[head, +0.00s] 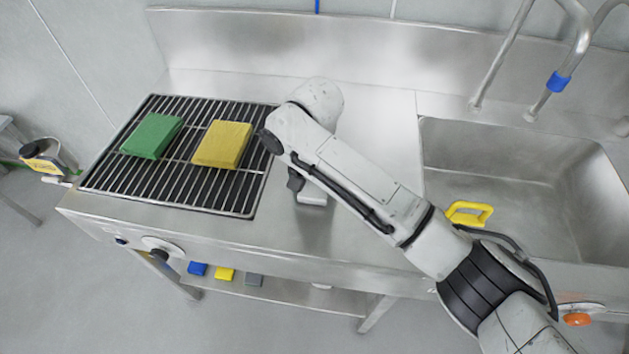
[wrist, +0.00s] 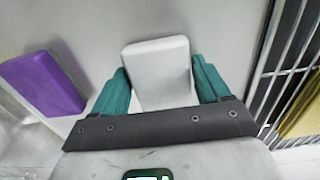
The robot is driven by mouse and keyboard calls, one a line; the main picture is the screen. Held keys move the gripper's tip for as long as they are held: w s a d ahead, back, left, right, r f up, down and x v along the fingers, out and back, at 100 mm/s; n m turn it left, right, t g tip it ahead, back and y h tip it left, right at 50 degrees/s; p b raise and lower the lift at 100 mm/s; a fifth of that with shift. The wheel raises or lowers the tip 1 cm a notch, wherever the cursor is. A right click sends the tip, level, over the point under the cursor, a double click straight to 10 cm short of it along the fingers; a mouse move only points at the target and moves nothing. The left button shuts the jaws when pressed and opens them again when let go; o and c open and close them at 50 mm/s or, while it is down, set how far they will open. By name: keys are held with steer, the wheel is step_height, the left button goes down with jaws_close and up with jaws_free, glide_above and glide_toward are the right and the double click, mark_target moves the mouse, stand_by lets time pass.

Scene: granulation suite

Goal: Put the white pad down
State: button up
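The white pad (wrist: 158,72) is between the two teal fingers of my gripper (wrist: 160,78) in the wrist view. A finger lies against each of its sides, and my gripper looks shut on it. In the head view only a small part of the white pad (head: 313,198) shows below my arm, over the bare steel counter right of the black grate. I cannot tell whether its underside touches the counter. My gripper's fingers are mostly hidden behind my arm there.
A green pad (head: 152,136) and a yellow pad (head: 222,144) lie on the grate (head: 190,187). A purple pad (wrist: 42,83) is left of the white pad in the wrist view.

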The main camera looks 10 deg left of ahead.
mark_target(314, 185)
steer(key=shift+o, duration=1.4)
step_height(314, 185, up, 12)
steer(key=p, duration=0.1)
steer(key=shift+r, duration=0.15)
